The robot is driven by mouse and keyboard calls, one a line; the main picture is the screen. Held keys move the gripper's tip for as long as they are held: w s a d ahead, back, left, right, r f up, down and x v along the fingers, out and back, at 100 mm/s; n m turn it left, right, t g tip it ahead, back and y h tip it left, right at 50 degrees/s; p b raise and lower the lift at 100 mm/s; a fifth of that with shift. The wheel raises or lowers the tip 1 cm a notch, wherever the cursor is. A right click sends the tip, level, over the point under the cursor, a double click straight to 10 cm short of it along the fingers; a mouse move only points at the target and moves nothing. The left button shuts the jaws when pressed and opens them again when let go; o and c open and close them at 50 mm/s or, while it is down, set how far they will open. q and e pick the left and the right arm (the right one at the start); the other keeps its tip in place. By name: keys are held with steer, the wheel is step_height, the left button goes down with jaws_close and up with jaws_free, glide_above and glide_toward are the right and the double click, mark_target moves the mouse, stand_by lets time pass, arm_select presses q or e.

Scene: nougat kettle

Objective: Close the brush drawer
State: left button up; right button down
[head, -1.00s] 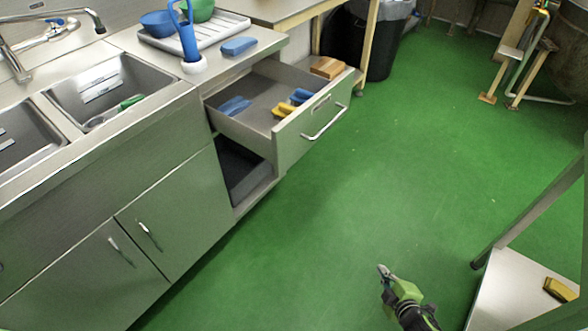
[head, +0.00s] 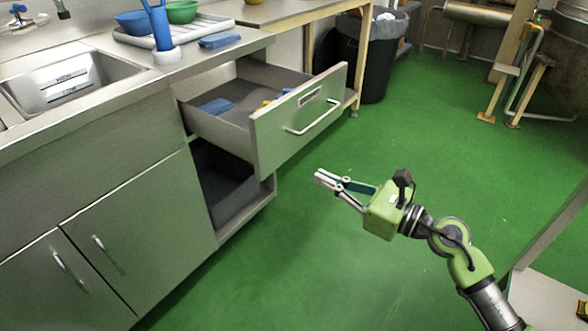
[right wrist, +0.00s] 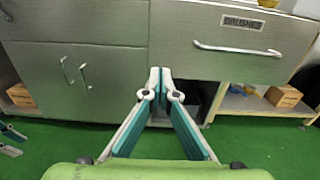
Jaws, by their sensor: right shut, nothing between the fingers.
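The brush drawer (head: 268,137) is pulled out from the steel counter in the head view. Its front has a bar handle (head: 314,118), and its label in the right wrist view (right wrist: 243,23) reads BRUSHES. A blue brush (head: 216,106) lies inside; other blue and yellow items are partly hidden behind the front. My right gripper (head: 319,178) is shut and empty, in front of the drawer and apart from it. In the right wrist view its fingertips (right wrist: 160,72) meet left of the handle. Fingers that look like my left gripper's (right wrist: 10,140) show at that view's left edge.
An open compartment with a dark bin (head: 222,185) lies below the drawer. Closed cabinet doors (head: 140,235) and a sink (head: 65,80) are to the left. A black trash can (head: 370,60) stands behind. A pale low surface (head: 545,300) is at lower right. Green floor between is clear.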

mark_target(266, 151)
arm_select(q)
steer(key=shift+f, duration=0.15)
arm_select(e)
steer(key=x, duration=1.3)
steer(key=shift+w+a, duration=0.25)
steer(key=shift+a, duration=0.05)
